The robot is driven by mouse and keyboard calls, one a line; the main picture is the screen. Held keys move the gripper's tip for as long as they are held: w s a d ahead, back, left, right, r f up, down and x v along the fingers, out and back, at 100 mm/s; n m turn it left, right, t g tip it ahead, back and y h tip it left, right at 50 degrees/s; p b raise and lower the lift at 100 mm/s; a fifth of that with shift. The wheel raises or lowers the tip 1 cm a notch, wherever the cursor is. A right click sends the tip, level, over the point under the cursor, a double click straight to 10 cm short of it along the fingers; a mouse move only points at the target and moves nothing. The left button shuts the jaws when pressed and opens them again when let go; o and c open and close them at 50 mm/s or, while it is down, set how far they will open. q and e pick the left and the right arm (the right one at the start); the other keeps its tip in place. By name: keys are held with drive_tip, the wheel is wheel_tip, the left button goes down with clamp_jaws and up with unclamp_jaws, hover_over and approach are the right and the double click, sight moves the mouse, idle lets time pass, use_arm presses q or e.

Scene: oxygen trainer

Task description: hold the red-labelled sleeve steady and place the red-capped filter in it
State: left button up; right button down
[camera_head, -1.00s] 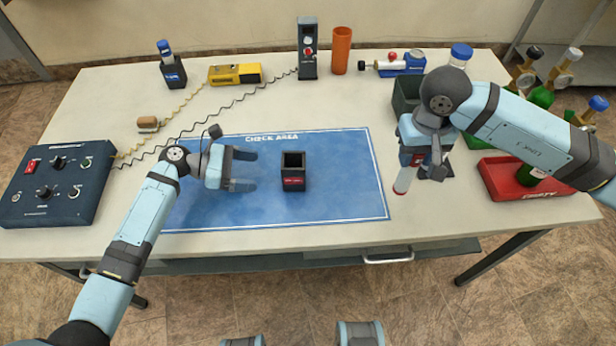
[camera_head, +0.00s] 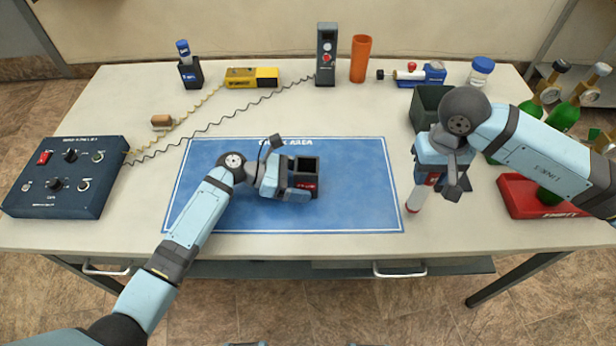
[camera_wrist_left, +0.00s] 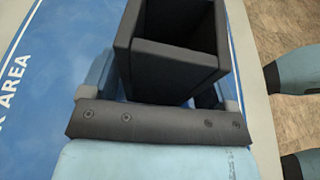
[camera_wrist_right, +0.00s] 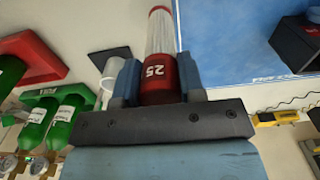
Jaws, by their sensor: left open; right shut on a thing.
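The dark, square, open-topped sleeve (camera_head: 306,166) with a red label stands upright on the blue mat; part of its front is hidden by a finger. My left gripper (camera_head: 298,180) is open, with its fingers on either side of the sleeve. The left wrist view shows the empty-looking sleeve (camera_wrist_left: 172,65) between those fingers; contact cannot be told. My right gripper (camera_head: 436,172) is shut on the filter (camera_head: 417,195) and holds it right of the mat. In the right wrist view the filter (camera_wrist_right: 160,60) has a red end marked 25, a ribbed pale body and a red far tip.
The blue check-area mat (camera_head: 355,205) is clear right of the sleeve. A red tray (camera_head: 520,192) with a green bottle is at the right, and a dark green bin (camera_head: 425,100) stands behind my right gripper. A control box (camera_head: 68,178) and cables are at the left.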

use_arm(q)
drive_tip(key=shift+d+f, duration=0.1)
drive_tip(key=shift+d, duration=0.05)
drive_tip(key=shift+c, duration=0.3)
drive_tip(key=c, duration=0.6)
use_arm(e)
drive_tip(key=w+a+r+n, duration=0.2)
drive_tip(key=w+a+r, duration=0.2)
drive_tip(key=a+r, duration=0.6)
drive_tip(key=w+a+r+n, duration=0.25)
drive_tip(key=a+r, duration=0.35)
drive_tip(key=a, duration=0.8)
wheel_tip(320, 180, down, 18)
drive_tip(key=shift+w+a+r, duration=0.15)
drive_tip(key=shift+w+r, duration=0.05)
drive_tip(key=shift+w, duration=0.1)
